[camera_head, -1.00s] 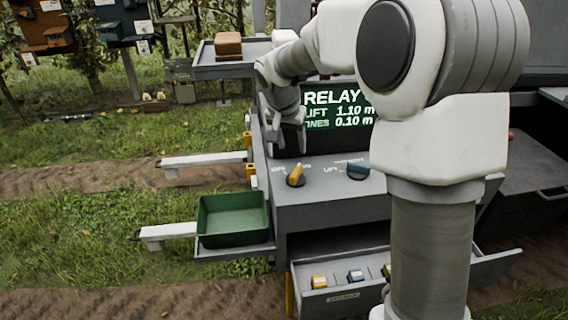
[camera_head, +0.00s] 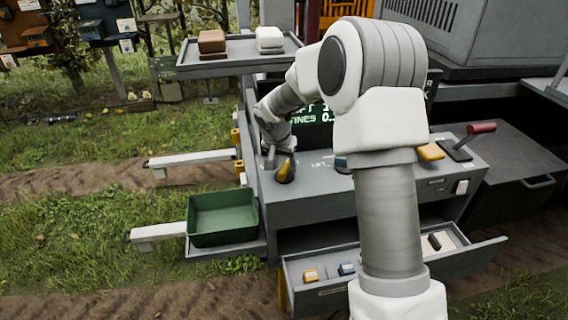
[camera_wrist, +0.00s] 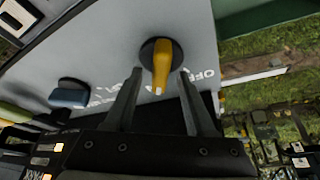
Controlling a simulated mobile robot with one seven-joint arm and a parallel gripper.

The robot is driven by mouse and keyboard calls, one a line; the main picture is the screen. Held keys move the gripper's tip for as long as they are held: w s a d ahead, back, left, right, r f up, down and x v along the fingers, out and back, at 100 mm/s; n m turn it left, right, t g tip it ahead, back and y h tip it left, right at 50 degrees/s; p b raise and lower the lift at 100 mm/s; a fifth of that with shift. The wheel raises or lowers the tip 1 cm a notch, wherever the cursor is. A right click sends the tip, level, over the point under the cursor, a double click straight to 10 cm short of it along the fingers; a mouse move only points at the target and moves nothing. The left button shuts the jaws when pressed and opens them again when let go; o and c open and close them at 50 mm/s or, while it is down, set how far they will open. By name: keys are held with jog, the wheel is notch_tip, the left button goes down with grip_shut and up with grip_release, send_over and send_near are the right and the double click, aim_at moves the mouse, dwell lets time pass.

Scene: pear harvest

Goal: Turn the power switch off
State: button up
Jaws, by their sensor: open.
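The power switch, a yellow rotary knob (camera_head: 285,170) on a dark round base, sits at the left end of the grey console top. In the wrist view the knob (camera_wrist: 162,64) is at upper centre, with its narrow end toward my gripper. A white OFF label is to its right; the label on the other side is partly covered by a finger. My gripper (camera_wrist: 160,74) is open, one finger on each side of the knob, with visible gaps. In the head view my gripper (camera_head: 271,158) is just behind and left of the knob, partly hidden by my arm.
A blue knob (camera_wrist: 70,94) is beside the yellow one. The display (camera_head: 312,125) stands behind. A green bin (camera_head: 222,217) is at left, an open drawer (camera_head: 330,290) below, and a red-handled lever (camera_head: 468,140) at right. A shelf (camera_head: 230,62) holds two blocks.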

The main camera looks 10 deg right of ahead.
grip_shut()
jog(key=shift+n, duration=0.3)
dwell(0.3)
jog(key=shift+d+r+n+t+y+p, duration=0.15)
jog(key=shift+n+t+y+p, duration=0.25)
jog(key=shift+n, duration=0.8)
jog(key=n+y+p, duration=0.1)
jog(key=n, duration=0.1)
jog(key=shift+r+n+p, duration=0.1)
jog(key=shift+n+p, duration=0.2)
jog(key=shift+n, duration=0.1)
jog(key=n+y+p, duration=0.2)
jog(key=n+p, duration=0.1)
jog(key=n, duration=0.1)
jog(key=shift+n+g+y+p, duration=0.3)
jog(key=shift+n+p, duration=0.45)
jog(key=shift+n, duration=0.35)
jog(key=shift+f, duration=0.2)
